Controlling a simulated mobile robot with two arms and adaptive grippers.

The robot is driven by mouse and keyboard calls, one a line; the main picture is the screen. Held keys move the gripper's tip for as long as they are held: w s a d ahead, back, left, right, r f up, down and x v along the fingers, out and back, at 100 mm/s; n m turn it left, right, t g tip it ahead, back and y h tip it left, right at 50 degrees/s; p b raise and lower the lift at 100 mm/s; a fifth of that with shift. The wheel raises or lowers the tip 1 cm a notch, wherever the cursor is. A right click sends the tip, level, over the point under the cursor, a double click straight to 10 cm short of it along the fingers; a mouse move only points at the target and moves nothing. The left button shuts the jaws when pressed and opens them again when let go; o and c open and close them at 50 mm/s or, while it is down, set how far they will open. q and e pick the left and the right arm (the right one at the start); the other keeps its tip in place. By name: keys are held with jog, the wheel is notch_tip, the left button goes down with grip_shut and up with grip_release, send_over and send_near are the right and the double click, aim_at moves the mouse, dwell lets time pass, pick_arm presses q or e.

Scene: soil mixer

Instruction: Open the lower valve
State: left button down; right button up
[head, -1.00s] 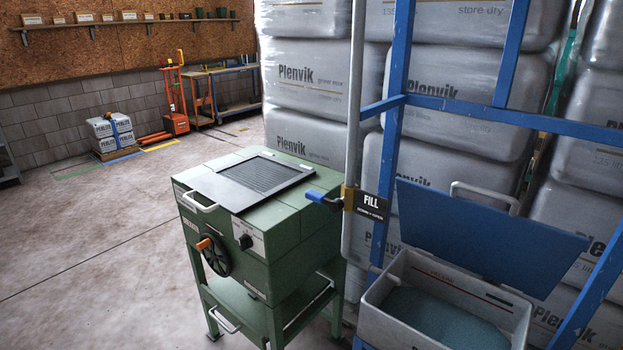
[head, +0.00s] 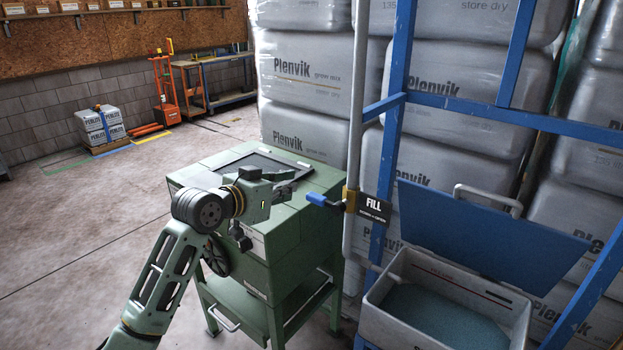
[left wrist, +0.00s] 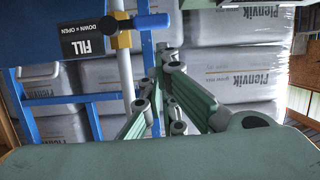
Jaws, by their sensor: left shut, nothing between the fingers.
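The one valve I can see has a blue lever handle (head: 322,200) and a brass body (head: 350,197) on an upright grey pipe (head: 354,120). The lever points left, roughly level. A black FILL sign (head: 374,208) hangs beside it. In the left wrist view the lever (left wrist: 150,21) and the sign (left wrist: 82,42), marked DOWN = OPEN, appear upside down. My left gripper (head: 297,177) is shut and empty, over the green machine's top, up and left of the lever and apart from it. Its fingers (left wrist: 158,72) also show in the left wrist view. My right gripper is not in view.
The green machine (head: 280,255) stands left of the pipe, with a dark handwheel (head: 216,257) partly behind my arm. A blue frame (head: 392,150) stands behind the pipe, before stacked bags (head: 470,90). An open grey bin (head: 410,318) is below right. Floor at left is clear.

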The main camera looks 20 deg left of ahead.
pick_arm(q)
jog(key=shift+m+h, duration=0.3)
jog(key=r, duration=0.4)
jog(key=shift+s+d, duration=0.35)
jog(key=shift+s, duration=0.05)
jog(key=p, duration=0.4)
send_over(313, 198)
jog(key=shift+d+f, duration=0.25)
jog(key=shift+f, duration=0.85)
notch_tip(313, 198, down, 3)
jog(key=shift+r+p, duration=0.1)
jog(key=shift+p, duration=0.3)
jog(key=shift+s+a+f, duration=0.1)
jog(key=shift+f, duration=0.65)
jog(key=shift+a+f+b, duration=0.15)
jog(key=shift+f+b, duration=0.15)
jog(key=shift+b, duration=0.1)
